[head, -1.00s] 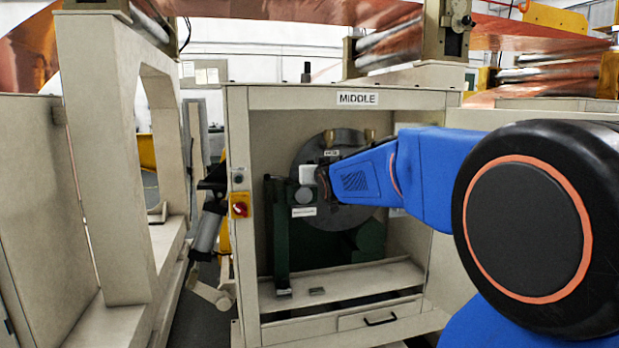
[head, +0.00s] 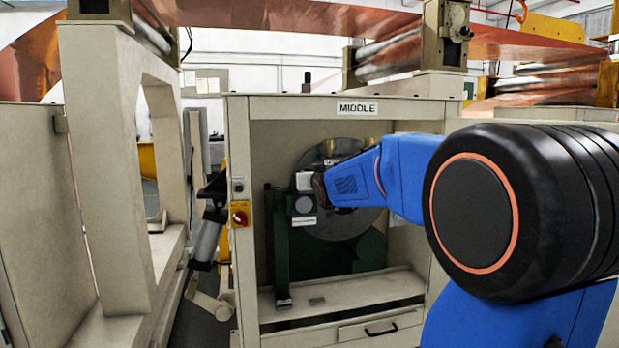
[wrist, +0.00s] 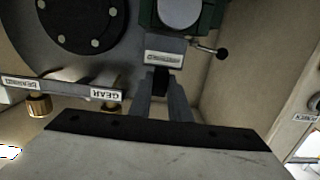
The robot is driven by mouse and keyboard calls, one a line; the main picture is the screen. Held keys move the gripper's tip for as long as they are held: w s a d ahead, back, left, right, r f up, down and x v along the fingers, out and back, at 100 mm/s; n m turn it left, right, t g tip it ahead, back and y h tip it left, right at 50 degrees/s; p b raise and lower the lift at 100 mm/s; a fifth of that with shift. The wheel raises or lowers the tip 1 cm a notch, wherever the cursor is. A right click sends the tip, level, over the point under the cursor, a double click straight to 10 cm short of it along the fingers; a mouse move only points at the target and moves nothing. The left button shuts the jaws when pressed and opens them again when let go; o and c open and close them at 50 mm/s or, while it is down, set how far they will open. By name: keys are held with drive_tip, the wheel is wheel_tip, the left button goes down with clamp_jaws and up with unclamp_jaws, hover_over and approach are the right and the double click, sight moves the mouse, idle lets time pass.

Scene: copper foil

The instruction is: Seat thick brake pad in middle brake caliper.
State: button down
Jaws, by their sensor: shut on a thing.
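The middle brake caliper (head: 278,235) is a green upright frame with a round grey cylinder end, in the cabinet labelled MIDDLE. In the wrist view its green body and grey cylinder (wrist: 180,12) show at the top, with a label plate below. My gripper (head: 316,184) is in front of the grey brake disc (head: 345,222), close to the caliper's upper part. In the wrist view my gripper (wrist: 163,88) is shut on a small dark block, the thick brake pad (wrist: 161,78), mostly hidden between the fingers. Whether the pad touches the caliper cannot be told.
The cabinet's side walls and lower shelf (head: 340,289) enclose the space around my gripper. In the wrist view a lever with a black knob (wrist: 221,53) sticks out beside the caliper, and a GEAR label bar (wrist: 60,88) with brass fittings lies left of the fingers.

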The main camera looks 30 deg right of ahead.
sight(298, 170)
drive_tip(key=shift+r+x, duration=0.15)
drive_tip(key=shift+x, duration=1.8)
drive_tip(key=shift+r+x, duration=0.2)
drive_tip(key=shift+x, duration=1.75)
drive_tip(key=shift+w+a, duration=0.1)
drive_tip(key=shift+w+a, duration=0.15)
drive_tip(key=shift+a, duration=0.15)
drive_tip(key=shift+w+a+f, duration=0.1)
drive_tip(key=shift+f, duration=0.9)
